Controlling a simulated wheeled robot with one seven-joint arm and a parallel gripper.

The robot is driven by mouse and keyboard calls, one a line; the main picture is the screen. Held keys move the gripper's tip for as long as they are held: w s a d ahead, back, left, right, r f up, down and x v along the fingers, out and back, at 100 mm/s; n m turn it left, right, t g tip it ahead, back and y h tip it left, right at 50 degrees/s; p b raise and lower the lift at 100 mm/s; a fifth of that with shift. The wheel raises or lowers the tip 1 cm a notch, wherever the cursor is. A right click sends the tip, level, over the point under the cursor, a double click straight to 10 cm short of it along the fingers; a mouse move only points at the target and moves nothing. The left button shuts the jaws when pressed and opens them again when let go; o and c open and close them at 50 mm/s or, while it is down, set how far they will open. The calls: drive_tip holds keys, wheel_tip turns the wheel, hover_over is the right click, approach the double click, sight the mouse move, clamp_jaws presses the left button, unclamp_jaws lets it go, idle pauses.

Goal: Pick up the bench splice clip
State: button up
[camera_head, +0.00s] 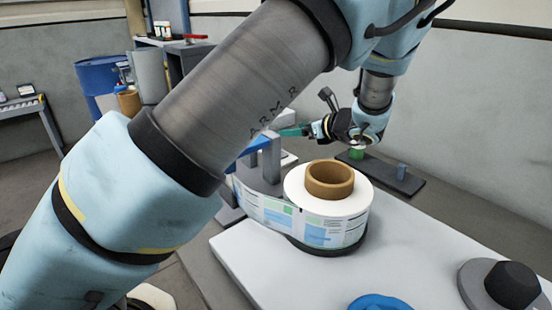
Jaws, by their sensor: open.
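My gripper (359,143) is at the back of the white bench, beyond the label reel, pointing down. It is open. Just below it a small green piece (357,153) stands on a dark base plate (384,175); it may be the bench splice clip, but it is too small to be sure. The gap between the fingers and the green piece is too small to judge. My arm covers much of the left and upper middle.
A large label reel (345,215) with a brown core (330,180) stands on the white bench (400,258), close in front of my gripper. A blue round thing (380,302) and a black knob on a grey disc (511,284) are nearer. The bench between them is clear.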

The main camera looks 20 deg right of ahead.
wheel_tip(320, 180, down, 5)
drive_tip(key=b, duration=0.3)
drive_tip(key=shift+r+b, duration=0.15)
drive_tip(key=shift+b, duration=0.15)
drive_tip(key=p+x, duration=0.1)
drive_tip(key=x, duration=0.5)
drive_tip(key=shift+w+a+p, duration=0.1)
drive_tip(key=shift+w+p, duration=0.15)
drive_tip(key=shift+p, duration=0.1)
drive_tip(key=p+x, duration=0.1)
drive_tip(key=x, duration=0.3)
drive_tip(key=shift+f, duration=0.2)
clamp_jaws()
